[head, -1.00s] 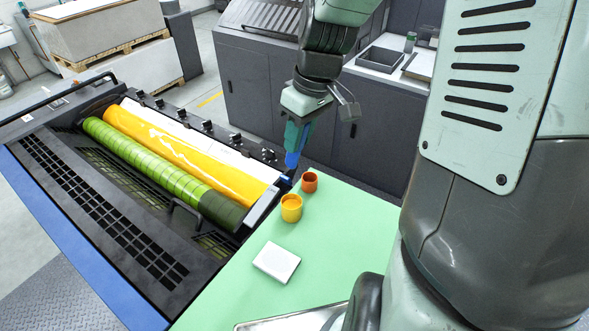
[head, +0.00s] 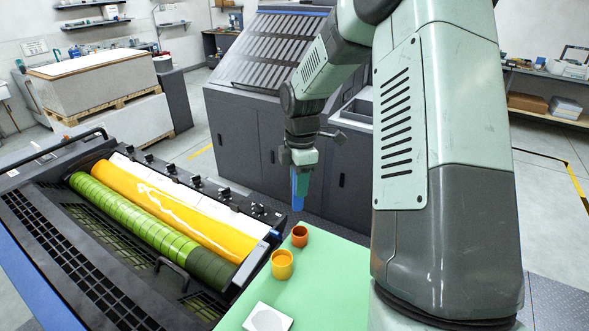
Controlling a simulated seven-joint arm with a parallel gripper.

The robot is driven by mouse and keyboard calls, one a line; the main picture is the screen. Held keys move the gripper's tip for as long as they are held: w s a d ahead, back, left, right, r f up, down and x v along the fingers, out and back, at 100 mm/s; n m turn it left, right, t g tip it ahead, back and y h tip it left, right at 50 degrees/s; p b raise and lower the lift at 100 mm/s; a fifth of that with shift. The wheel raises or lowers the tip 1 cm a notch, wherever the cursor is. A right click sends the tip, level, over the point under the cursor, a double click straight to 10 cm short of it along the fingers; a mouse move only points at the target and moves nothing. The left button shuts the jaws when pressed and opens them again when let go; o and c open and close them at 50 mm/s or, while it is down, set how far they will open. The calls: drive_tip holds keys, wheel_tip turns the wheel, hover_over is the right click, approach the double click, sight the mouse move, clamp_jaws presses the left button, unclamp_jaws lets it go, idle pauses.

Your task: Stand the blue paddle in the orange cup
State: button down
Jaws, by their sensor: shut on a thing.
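My gripper (head: 301,178) is shut on the blue paddle (head: 297,190), which hangs roughly upright below it. The small orange cup (head: 300,241) stands upright on the green tabletop (head: 330,285), near its far edge. In the picture the paddle's lower end is just above the cup's rim, with a gap between them. I cannot tell from this one view whether it is straight over the opening. The inside of the cup is mostly hidden.
A yellow cup (head: 282,268) stands just in front and left of the orange one. A white square pad (head: 255,318) lies nearer. The press with green and yellow rollers (head: 140,190) borders the table on the left. A dark cabinet (head: 240,140) stands behind.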

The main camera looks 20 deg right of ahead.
drive_tip(key=shift+w+d+f+n+t+h, duration=0.15)
drive_tip(key=shift+w+f+n, duration=0.2)
drive_tip(key=shift+f+n, duration=1.45)
drive_tip(key=shift+w+d+f+n+t+h, duration=0.15)
drive_tip(key=shift+w+f+n, duration=0.45)
drive_tip(key=shift+f, duration=2.25)
drive_tip(key=shift+w+d+f+n, duration=0.2)
drive_tip(key=shift+f+n, duration=1.2)
drive_tip(key=shift+f, duration=0.9)
drive_tip(key=c, duration=0.8)
unclamp_jaws()
wheel_tip(320, 180, up, 11)
